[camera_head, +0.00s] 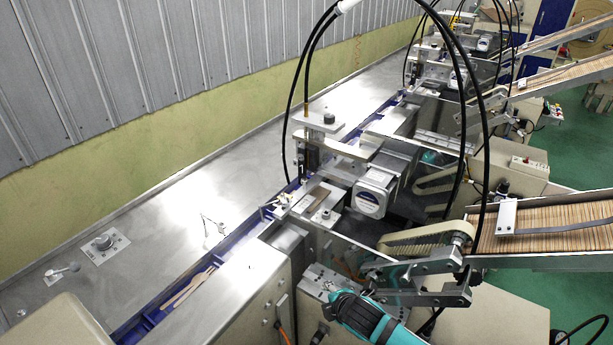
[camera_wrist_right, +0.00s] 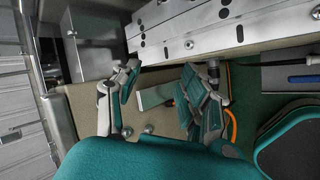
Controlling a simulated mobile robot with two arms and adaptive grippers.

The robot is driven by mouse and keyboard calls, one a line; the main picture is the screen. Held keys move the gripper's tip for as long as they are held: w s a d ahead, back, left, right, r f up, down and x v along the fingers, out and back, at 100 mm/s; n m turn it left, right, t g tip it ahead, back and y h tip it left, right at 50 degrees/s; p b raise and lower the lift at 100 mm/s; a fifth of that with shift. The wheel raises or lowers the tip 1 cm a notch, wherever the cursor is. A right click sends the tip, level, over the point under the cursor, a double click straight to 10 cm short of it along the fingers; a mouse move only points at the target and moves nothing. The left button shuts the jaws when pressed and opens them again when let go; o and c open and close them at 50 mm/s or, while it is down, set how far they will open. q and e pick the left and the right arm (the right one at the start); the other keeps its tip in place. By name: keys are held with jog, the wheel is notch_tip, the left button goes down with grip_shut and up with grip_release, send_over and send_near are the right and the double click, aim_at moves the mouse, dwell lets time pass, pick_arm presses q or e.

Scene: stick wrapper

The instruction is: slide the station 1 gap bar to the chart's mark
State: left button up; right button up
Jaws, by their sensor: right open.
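My right gripper (camera_head: 338,304) is at the bottom of the head view, beside the nearest station's front. In the right wrist view, its two teal-and-grey fingers (camera_wrist_right: 160,92) stand apart. A small grey metal piece (camera_wrist_right: 152,98) shows between them; I see no grip on it. A metal bar with dark holes and bolts (camera_wrist_right: 195,30) lies just beyond the fingertips. The same drilled metal block (camera_head: 322,283) seems to show in the head view. I cannot tell which part is the gap bar. I cannot make out a chart or its mark. My left gripper is not in view.
The nearest station has a round-faced unit (camera_head: 370,197), a belt (camera_head: 425,240) and a stick-filled chute (camera_head: 545,228) to the right. Black cables arch above it. An orange cable (camera_wrist_right: 232,128) runs close to the right finger. The metal table (camera_head: 150,245) at left is mostly clear.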

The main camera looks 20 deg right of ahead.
jog(key=w+r+n+t, duration=0.1)
jog(key=w+r+n, duration=0.15)
jog(key=r, duration=0.35)
jog(key=w+r+n+t+p, duration=0.1)
jog(key=r+n, duration=0.3)
jog(key=r, duration=0.1)
jog(key=w+r+n+t, duration=0.1)
jog(key=w+r+n, duration=0.15)
jog(key=r, duration=0.35)
jog(key=n+t, duration=0.2)
jog(key=n, duration=0.7)
send_near(305, 180)
jog(key=p+x, duration=0.3)
jog(key=x, duration=0.5)
jog(key=shift+w, duration=0.2)
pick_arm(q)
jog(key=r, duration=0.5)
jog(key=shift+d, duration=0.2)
pick_arm(e)
jog(key=shift+c, duration=0.2)
grip_shut()
